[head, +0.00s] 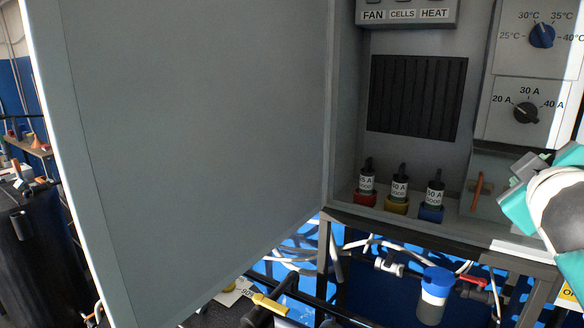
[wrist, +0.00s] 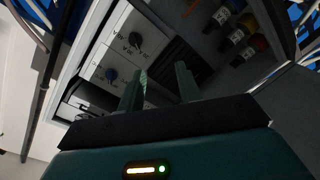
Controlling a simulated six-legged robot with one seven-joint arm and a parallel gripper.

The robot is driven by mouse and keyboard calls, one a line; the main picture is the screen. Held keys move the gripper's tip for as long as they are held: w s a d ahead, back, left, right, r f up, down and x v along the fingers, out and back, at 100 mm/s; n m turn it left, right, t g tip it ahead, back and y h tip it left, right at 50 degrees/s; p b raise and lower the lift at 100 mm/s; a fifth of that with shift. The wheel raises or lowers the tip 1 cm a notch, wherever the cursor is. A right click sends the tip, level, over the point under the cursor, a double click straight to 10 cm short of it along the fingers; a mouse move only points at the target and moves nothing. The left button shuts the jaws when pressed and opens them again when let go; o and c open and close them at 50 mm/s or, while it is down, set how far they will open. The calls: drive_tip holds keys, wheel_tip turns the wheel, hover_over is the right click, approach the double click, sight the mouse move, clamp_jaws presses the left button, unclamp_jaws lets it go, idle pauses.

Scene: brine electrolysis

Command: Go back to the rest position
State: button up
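My gripper (wrist: 160,74) shows in the wrist view with its two fingers apart and nothing between them. In the head view my gripper (head: 527,167) is at the right edge, in front of the lower right part of the open cabinet (head: 345,90). It is below the black current dial (head: 526,113) and to the right of an orange lever (head: 478,190). In the wrist view the blue temperature dial (wrist: 111,75) and the black dial (wrist: 135,40) lie beyond the fingers.
The large grey cabinet door (head: 200,130) stands open on the left. Fuses with a red (head: 366,198), a yellow (head: 396,206) and a blue (head: 431,214) base stand on the cabinet floor. Below are pipes, a blue-capped filter (head: 436,290) and a yellow-handled valve (head: 269,304).

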drive_tip(key=s+a+f+m+g+y, duration=0.1)
drive_tip(key=s+a+f+g+y, duration=0.1)
drive_tip(key=a+f, duration=0.5)
drive_tip(key=s+a+f+m+g+y, duration=0.1)
drive_tip(key=s+a+f+g+y, duration=0.2)
drive_tip(key=a+f, duration=0.4)
drive_tip(key=s+a+f+m+g+y, duration=0.2)
drive_tip(key=a+f, duration=0.5)
drive_tip(key=f, duration=0.8)
drive_tip(key=shift+s+g+y, duration=0.15)
drive_tip(key=shift+g+y, duration=0.55)
drive_tip(key=shift+y, duration=0.3)
